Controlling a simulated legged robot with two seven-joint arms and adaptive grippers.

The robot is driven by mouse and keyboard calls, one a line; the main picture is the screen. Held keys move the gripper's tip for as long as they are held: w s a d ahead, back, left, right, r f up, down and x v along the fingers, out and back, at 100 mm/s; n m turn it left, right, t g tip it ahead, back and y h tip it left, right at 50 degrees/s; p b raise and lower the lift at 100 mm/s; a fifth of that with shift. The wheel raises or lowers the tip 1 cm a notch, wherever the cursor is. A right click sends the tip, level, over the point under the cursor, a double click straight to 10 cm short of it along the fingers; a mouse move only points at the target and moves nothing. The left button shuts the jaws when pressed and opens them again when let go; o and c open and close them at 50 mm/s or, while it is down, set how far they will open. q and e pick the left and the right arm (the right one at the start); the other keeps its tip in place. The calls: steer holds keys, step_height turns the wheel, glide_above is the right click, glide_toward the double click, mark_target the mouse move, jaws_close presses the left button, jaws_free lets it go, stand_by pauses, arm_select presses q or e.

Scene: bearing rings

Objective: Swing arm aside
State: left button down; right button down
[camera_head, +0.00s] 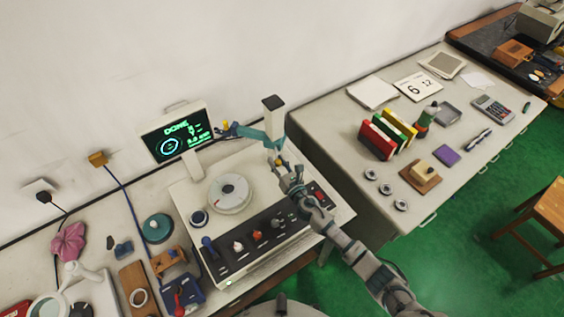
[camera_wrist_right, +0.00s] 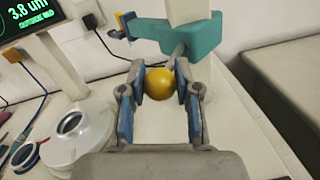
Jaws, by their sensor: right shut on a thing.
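The teal swing arm (camera_head: 252,133) reaches left from a pale upright post (camera_head: 273,104) at the back of the measuring machine. It also shows in the right wrist view (camera_wrist_right: 200,36). A small probe with a yellow part (camera_head: 226,128) sits at its left end, away from the round turntable (camera_head: 230,193). A round yellow knob (camera_wrist_right: 160,83) lies between the blue-padded fingers of my right gripper (camera_wrist_right: 160,92), which is shut on it. In the head view this gripper (camera_head: 281,168) is at the machine's back right, below the post. My left gripper is not in view.
A screen reading DONE (camera_head: 176,134) stands behind the machine. The control panel (camera_head: 262,240) with knobs lies along its front. Tools and rings lie at left. A second table (camera_head: 340,140) at right holds books, three small rings and a calculator.

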steer(key=shift+s+a+f, duration=0.1)
steer(key=shift+s+f, duration=0.05)
steer(key=shift+a, duration=0.15)
steer(key=c, duration=0.9)
jaws_free()
steer(key=shift+a, duration=0.2)
steer(key=shift+o, duration=0.4)
steer(key=shift+a, duration=0.1)
steer(key=v, duration=1.1)
steer(key=shift+s+d, duration=0.2)
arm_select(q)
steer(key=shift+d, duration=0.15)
arm_select(e)
steer(key=shift+d, duration=0.1)
